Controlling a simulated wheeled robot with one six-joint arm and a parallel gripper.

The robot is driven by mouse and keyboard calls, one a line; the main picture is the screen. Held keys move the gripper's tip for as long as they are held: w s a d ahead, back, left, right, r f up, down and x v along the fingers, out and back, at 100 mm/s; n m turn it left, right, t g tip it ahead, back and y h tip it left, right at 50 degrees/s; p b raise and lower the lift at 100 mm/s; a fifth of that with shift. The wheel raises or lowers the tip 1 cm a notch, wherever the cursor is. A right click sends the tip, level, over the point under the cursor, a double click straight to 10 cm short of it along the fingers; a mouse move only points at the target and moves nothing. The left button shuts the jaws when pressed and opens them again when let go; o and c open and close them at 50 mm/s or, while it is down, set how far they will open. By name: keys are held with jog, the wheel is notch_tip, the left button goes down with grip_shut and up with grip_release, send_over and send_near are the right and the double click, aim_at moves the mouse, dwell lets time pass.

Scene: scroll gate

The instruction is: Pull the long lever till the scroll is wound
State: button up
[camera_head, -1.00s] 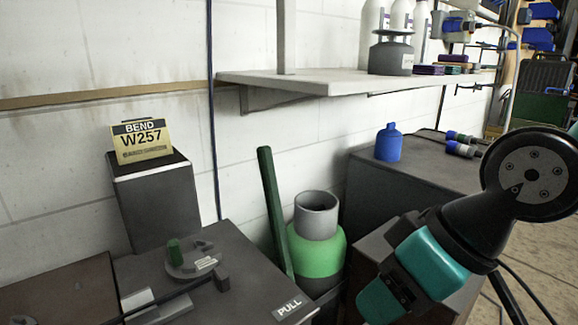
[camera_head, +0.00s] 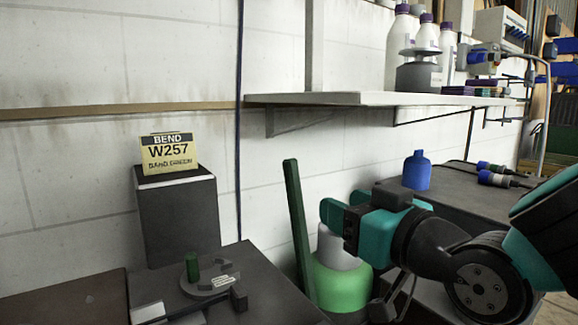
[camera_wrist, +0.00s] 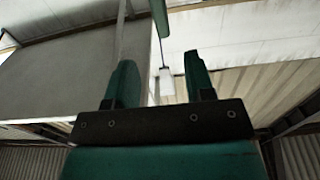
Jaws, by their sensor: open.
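The long lever (camera_head: 298,230) is a dark green bar. It stands nearly upright at the right edge of the dark bench, its top leaning slightly left in the head view. My gripper (camera_head: 330,213) is open and empty, just right of the lever and apart from it in that view. In the wrist view, my gripper's two green fingers (camera_wrist: 160,72) are spread. A dark green bar (camera_wrist: 160,18) shows beyond them at the top; I cannot tell whether it is the lever. I cannot make out the scroll.
A dark box with a yellow card reading BEND W257 (camera_head: 170,153) stands at left. A small green-knobbed dial (camera_head: 193,267) sits on the bench (camera_head: 262,275). A green and grey canister (camera_head: 342,285) is right of the lever. A shelf (camera_head: 350,99) with bottles is above.

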aim_at(297, 186)
jog(key=p+x, duration=1)
jog(key=x, duration=0.4)
jog(key=shift+w+a+p, duration=0.2)
jog(key=shift+p, duration=0.15)
jog(key=shift+c, duration=0.2)
grip_shut()
